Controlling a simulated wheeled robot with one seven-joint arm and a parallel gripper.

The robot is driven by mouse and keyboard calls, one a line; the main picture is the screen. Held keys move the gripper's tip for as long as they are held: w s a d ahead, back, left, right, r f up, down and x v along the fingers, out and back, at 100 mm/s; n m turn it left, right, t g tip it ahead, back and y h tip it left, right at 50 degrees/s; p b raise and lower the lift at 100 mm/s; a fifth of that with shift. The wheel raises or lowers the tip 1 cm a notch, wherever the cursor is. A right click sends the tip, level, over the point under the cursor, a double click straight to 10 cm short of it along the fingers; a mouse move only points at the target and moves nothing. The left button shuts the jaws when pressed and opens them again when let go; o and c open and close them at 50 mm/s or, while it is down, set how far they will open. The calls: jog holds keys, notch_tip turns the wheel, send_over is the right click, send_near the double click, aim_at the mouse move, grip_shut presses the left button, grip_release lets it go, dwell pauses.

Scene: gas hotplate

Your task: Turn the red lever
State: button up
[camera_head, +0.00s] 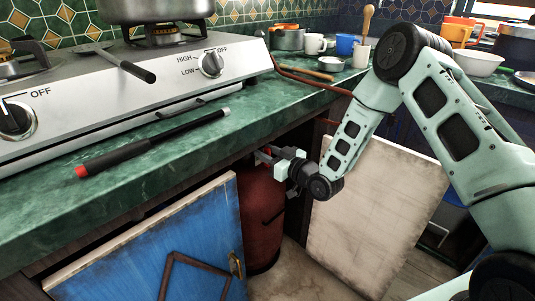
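My gripper (271,157) reaches into the open cabinet under the green counter, at the top of a red gas cylinder (258,215). A small red piece (264,151), perhaps the red lever, shows right at my fingertips. I cannot tell whether it is touched or held. The fingers are small and partly in shadow, so their opening is unclear. The cylinder's top and valve are mostly hidden by the counter edge and my gripper.
A blue cabinet door (165,250) stands open at left, and a pale door (370,215) at right. A gas hotplate (130,100) with a pot (155,10) and a black lighter (150,145) are on the counter (200,155) above. A reddish pipe (310,79) runs behind my arm.

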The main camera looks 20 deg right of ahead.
jog(key=shift+c, duration=0.3)
grip_shut()
jog(key=m, duration=0.1)
jog(key=m+p, duration=0.1)
jog(key=m, duration=0.1)
jog(key=shift+w+d+m, duration=0.2)
jog(key=shift+d+m, duration=0.1)
jog(key=shift+d, duration=0.05)
jog(key=m, duration=0.4)
jog(key=d+f+m, duration=0.1)
jog(key=m, duration=0.4)
jog(key=f+m, duration=0.1)
jog(key=m, duration=0.4)
jog(key=shift+w+d+f+p, duration=0.25)
jog(key=shift+w+p, duration=0.05)
jog(key=shift+w, duration=0.1)
jog(key=shift+m, duration=0.3)
